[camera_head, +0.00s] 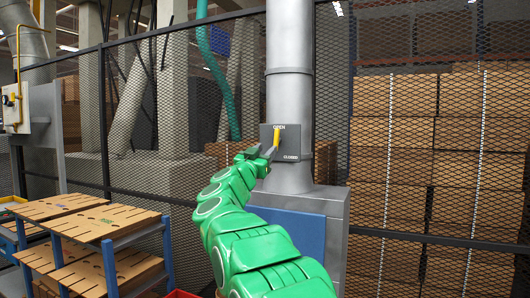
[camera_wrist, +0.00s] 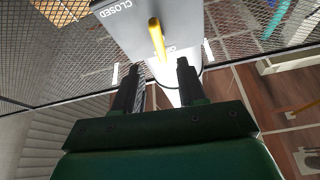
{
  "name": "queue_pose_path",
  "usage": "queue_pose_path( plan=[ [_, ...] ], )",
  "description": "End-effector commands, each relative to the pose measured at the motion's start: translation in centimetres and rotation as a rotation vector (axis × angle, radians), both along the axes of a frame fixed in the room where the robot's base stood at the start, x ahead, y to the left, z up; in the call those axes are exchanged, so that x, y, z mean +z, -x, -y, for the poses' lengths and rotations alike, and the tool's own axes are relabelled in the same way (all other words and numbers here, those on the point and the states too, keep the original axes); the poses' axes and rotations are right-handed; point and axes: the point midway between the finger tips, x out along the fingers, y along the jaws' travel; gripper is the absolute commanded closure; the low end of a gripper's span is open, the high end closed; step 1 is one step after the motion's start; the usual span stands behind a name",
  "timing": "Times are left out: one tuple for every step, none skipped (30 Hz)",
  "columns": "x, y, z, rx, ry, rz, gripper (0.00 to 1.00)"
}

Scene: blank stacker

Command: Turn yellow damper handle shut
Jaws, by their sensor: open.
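The yellow damper handle (camera_head: 276,139) sits on a dark plate (camera_head: 293,143) on the grey vertical duct (camera_head: 290,92). It stands upright, pointing at the OPEN label; the CLOSED label is at the plate's lower right. My green gripper (camera_head: 262,155) is just left of and below the handle. In the wrist view my gripper (camera_wrist: 158,66) is open and empty, and the yellow handle (camera_wrist: 157,40) shows ahead, in line with the gap between the fingertips. Whether a finger touches it I cannot tell. The CLOSED label is at the upper left there.
A black mesh fence (camera_head: 400,170) stands around the duct, with stacked cardboard (camera_head: 392,90) behind it at right. A grey cabinet with a blue panel (camera_head: 292,232) is below the duct. A blue-framed rack (camera_head: 110,262) with brown boards stands at lower left.

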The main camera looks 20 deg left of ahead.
Motion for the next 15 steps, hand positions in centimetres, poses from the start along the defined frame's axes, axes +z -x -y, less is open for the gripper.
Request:
queue_pose_path(
  plan=[
    [0.1, 0.0, 0.1, -0.001, 0.005, 0.001, 0.59],
    [0.1, 0.0, 0.1, -0.001, 0.009, 0.002, 0.59],
    [0.2, 0.0, 0.2, -0.002, 0.017, 0.003, 0.59],
    [0.2, 0.0, 0.2, -0.002, 0.023, 0.003, 0.59],
    [0.2, 0.0, 0.2, -0.002, 0.027, 0.003, 0.59],
    [0.2, 0.0, 0.2, -0.002, 0.031, 0.002, 0.59],
    [0.2, -0.1, 0.1, -0.001, 0.031, 0.002, 0.59],
    [0.2, -0.1, 0.1, -0.001, 0.031, 0.001, 0.59],
    [0.2, -0.3, 0.1, -0.001, 0.031, 0.001, 0.59],
    [0.2, -0.4, 0.1, -0.001, 0.031, 0.000, 0.59],
    [0.2, -0.6, 0.1, -0.001, 0.031, 0.000, 0.59],
    [0.3, -0.8, 0.1, -0.001, 0.030, 0.000, 0.59],
    [0.3, -1.0, 0.1, -0.002, 0.031, 0.000, 0.59],
    [0.5, -1.2, 0.1, -0.001, 0.030, 0.000, 0.59],
    [0.7, -1.5, 0.1, -0.001, 0.029, 0.001, 0.59]
  ],
)
